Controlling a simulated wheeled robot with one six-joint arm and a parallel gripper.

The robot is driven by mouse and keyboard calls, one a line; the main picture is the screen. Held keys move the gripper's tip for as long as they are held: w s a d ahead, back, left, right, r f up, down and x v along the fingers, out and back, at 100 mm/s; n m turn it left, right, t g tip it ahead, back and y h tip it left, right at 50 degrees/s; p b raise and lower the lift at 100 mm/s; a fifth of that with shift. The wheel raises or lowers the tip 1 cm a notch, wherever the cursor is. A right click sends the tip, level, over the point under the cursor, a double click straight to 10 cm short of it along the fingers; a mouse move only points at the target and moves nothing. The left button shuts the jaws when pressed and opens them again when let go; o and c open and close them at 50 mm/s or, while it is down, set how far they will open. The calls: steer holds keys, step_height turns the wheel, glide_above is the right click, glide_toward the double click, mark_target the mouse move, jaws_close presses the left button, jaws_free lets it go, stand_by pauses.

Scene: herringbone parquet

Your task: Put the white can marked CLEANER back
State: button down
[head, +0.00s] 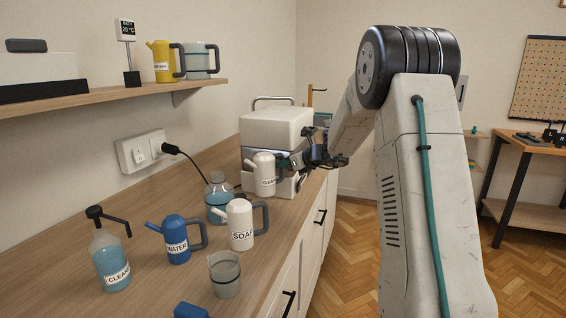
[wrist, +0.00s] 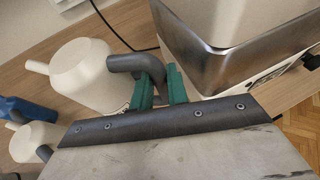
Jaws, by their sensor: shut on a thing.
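The white can marked CLEANER (head: 263,175) has a grey handle and a spout pointing left. In the head view it is upright in front of the white and metal box, at the far part of the counter. My gripper (head: 292,160) is at its right side, shut on the handle. In the wrist view the green fingers (wrist: 158,90) close on the grey handle, with the white can body (wrist: 88,72) to the left. The can's label is partly hidden there. I cannot tell whether its base touches the counter.
A white SOAP can (head: 240,226), blue WATER can (head: 177,241), round flask (head: 218,204), pump bottle (head: 109,264) and beaker (head: 226,277) stand on the counter (head: 60,240). The box (head: 275,128) is close behind. The wall shelf (head: 110,97) holds a yellow can (head: 161,63) and a clear one (head: 198,62).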

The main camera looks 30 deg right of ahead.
steer(key=shift+f, duration=3.9)
steer(key=c, duration=1.3)
jaws_free()
steer(key=shift+f, duration=0.1)
steer(key=v, duration=0.8)
